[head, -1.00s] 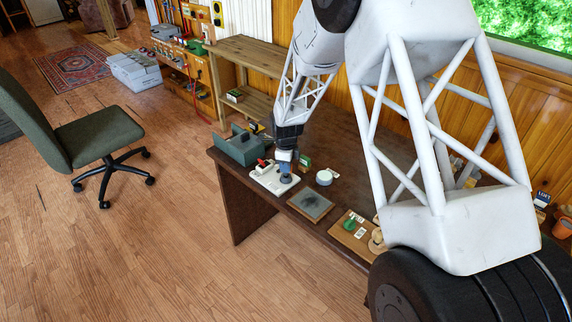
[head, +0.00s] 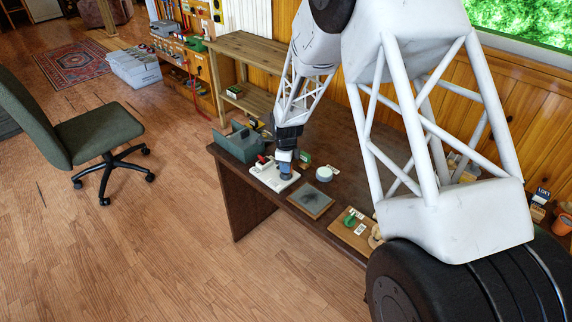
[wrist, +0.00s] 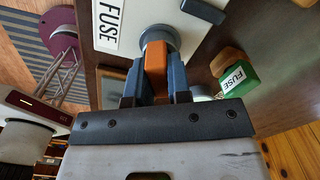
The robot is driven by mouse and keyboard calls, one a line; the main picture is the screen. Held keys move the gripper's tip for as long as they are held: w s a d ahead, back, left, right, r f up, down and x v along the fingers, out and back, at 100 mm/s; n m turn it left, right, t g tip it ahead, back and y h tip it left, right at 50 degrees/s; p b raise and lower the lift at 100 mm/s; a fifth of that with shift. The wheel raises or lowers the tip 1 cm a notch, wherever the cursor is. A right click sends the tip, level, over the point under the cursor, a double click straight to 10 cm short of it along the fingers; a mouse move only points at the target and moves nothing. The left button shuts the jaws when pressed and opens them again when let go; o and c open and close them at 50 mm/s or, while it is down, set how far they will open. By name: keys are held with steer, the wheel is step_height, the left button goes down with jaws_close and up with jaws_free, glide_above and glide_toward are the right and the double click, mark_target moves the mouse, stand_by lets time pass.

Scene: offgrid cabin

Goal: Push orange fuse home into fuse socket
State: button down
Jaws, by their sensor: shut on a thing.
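The orange fuse (wrist: 155,58) is between the two blue fingers of my gripper (wrist: 153,75) in the wrist view. My gripper is shut on it. The fuse's far end meets the round grey fuse socket (wrist: 158,36) on a white board labelled FUSE (wrist: 113,45); how deep it sits is hidden. In the head view my gripper (head: 285,173) points down at the right part of the white board (head: 264,177), and the fuse is hidden there.
A green block labelled FUSE (wrist: 238,76) stands beside the board. A grey-green toolbox (head: 240,146) is behind it. A white round tin (head: 324,174), a dark framed pad (head: 311,201) and a wooden board with a green item (head: 350,219) lie to the right on the dark table (head: 240,190).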

steer(key=shift+f, duration=0.1)
steer(key=c, duration=1)
jaws_free()
steer(key=shift+r, duration=3.9)
